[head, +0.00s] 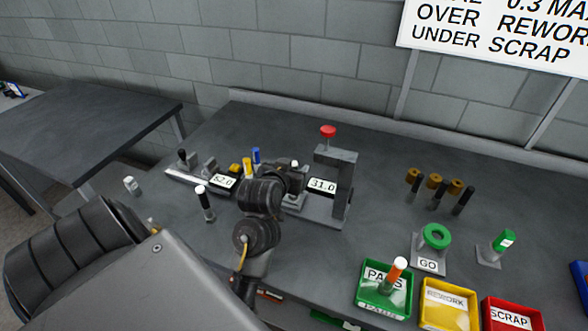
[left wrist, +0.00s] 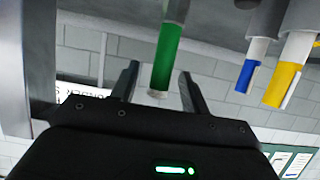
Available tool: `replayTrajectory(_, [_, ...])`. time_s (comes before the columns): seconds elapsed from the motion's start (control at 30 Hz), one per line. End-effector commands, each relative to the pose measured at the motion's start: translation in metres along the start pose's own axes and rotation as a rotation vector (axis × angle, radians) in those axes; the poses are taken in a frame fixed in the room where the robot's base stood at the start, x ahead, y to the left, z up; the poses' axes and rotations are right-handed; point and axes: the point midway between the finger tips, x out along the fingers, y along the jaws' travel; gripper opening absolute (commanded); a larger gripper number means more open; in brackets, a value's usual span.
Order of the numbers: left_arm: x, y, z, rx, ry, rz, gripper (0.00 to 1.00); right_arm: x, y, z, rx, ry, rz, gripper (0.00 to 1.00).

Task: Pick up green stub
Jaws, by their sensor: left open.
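The green stub (left wrist: 168,55) shows in the left wrist view as an upright-looking green cylinder with a pale end. It stands between the two spread fingers of my left gripper (left wrist: 159,74), with a gap visible on each side. The gripper is open. In the head view my left gripper (head: 284,178) is over the bench by the grey press, and the green stub is hidden there behind my arm. A blue stub (left wrist: 248,75) and a yellow stub (left wrist: 283,83) stand beside it in the left wrist view. My right gripper is not in view.
The press (head: 337,185) with a red knob stands just right of my gripper. Green (head: 368,299), yellow (head: 449,305) and red (head: 512,316) trays line the front right.

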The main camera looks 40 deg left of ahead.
Motion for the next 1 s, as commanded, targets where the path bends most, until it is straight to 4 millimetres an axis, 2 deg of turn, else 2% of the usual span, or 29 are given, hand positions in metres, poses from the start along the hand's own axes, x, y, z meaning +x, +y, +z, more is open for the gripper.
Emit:
replayTrajectory(0.03, [0.010,0.000,0.005,-0.001,0.001,0.001,0.46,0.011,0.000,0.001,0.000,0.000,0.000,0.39])
replayTrajectory(0.17, [0.021,0.000,0.003,0.000,0.000,0.001,0.46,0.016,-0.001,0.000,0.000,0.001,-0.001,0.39])
replayTrajectory(0.43, [0.023,0.000,0.000,0.001,-0.001,0.001,0.46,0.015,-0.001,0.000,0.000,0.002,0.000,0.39])
replayTrajectory(0.8, [0.023,0.000,0.000,0.001,-0.001,0.001,0.00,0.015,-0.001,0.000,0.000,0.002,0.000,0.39])
replayTrajectory(1.0, [0.023,0.000,0.000,0.001,0.001,0.001,0.00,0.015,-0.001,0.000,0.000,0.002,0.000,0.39])
